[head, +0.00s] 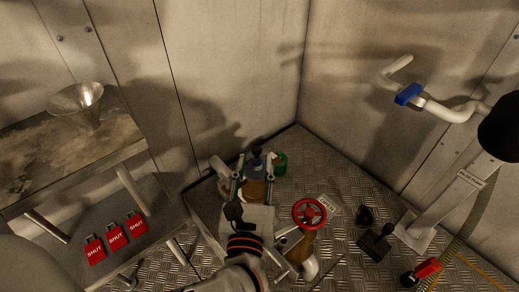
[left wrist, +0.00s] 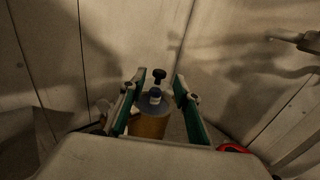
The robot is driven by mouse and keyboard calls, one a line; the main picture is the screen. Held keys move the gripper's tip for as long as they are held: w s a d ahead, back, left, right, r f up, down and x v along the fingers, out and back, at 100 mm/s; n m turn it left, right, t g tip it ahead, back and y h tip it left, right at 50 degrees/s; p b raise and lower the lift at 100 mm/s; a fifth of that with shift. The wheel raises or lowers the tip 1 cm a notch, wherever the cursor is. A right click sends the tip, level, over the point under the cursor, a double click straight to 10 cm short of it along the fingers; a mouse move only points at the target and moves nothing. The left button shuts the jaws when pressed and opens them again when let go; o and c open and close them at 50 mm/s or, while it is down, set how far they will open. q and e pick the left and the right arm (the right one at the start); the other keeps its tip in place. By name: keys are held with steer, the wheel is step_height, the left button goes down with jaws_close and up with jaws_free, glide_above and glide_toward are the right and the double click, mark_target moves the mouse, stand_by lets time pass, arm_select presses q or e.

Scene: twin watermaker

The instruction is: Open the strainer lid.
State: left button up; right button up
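The strainer shows a dark knob (head: 256,152) on a blue-grey lid, above a brass-coloured body (head: 256,190). In the left wrist view, the lid (left wrist: 155,103) lies flat on the body (left wrist: 148,126), with the knob (left wrist: 159,76) standing up from it. The lid looks closed. My left gripper (head: 253,177) is open, its green-padded fingers on either side of the strainer. In the left wrist view, the left gripper (left wrist: 158,88) shows gaps between its fingers and the knob. The gripper hides the lower strainer. My right gripper is not in view.
A red handwheel (head: 309,214) on piping stands right of the gripper. A green object (head: 280,162) is behind it. Walls close the corner. A table (head: 60,160) with a funnel (head: 78,103) is left. A white pipe with a blue handle (head: 408,94) is at upper right.

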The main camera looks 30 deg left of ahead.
mark_target(257, 153)
arm_select(q)
steer(key=x, duration=0.5)
steer(key=shift+w+a+b, duration=0.15)
steer(key=shift+w+b, duration=0.15)
steer(key=shift+b, duration=0.05)
jaws_close()
